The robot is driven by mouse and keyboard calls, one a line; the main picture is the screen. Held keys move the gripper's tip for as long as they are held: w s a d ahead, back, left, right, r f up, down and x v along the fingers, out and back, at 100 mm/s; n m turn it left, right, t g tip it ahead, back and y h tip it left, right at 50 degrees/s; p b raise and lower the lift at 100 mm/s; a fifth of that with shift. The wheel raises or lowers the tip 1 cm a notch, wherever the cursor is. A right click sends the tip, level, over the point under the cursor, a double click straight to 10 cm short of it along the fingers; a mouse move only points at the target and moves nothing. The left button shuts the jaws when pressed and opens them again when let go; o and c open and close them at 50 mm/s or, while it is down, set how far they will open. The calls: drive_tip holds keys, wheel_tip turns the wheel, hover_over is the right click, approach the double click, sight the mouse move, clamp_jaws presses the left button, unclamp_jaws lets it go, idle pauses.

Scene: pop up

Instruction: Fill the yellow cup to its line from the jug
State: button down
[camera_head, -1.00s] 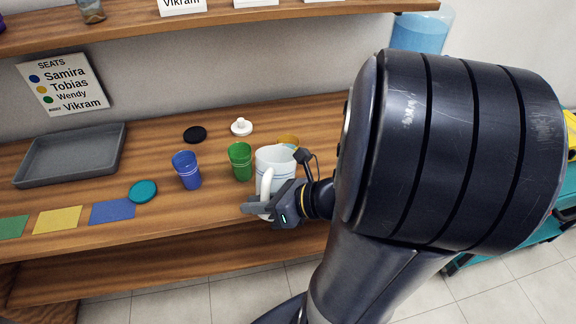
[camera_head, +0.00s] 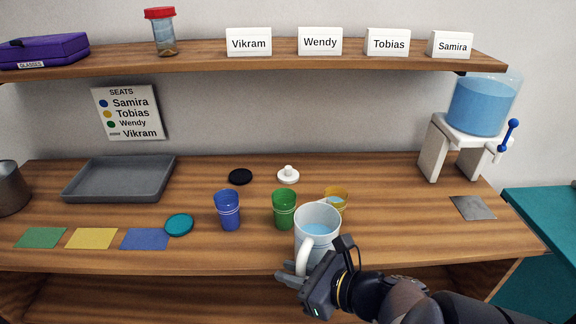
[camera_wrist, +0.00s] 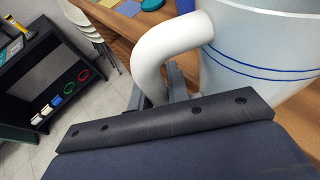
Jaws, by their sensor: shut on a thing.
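The white jug (camera_head: 306,241) stands near the front edge of the table, with pale blue water visible inside. My gripper (camera_head: 303,278) is shut on the jug's handle (camera_head: 302,258). In the wrist view the white handle (camera_wrist: 165,55) passes between the fingers, and the jug's wall (camera_wrist: 255,60) shows blue lines. The yellow cup (camera_head: 337,196) is just behind and right of the jug, partly hidden by it. Its fill line and contents cannot be made out. Whether the jug touches the table is hard to tell.
A green cup (camera_head: 284,209) and a blue cup (camera_head: 228,210) stand left of the jug. A water dispenser (camera_head: 482,107) is at the back right. A black lid (camera_head: 240,176), a white lid (camera_head: 288,175) and a teal disc (camera_head: 179,225) lie on the table.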

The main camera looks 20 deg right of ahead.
sight(305, 260)
drive_tip(key=shift+r+p, duration=2.55)
drive_tip(key=shift+r, duration=0.05)
drive_tip(key=shift+f, duration=0.1)
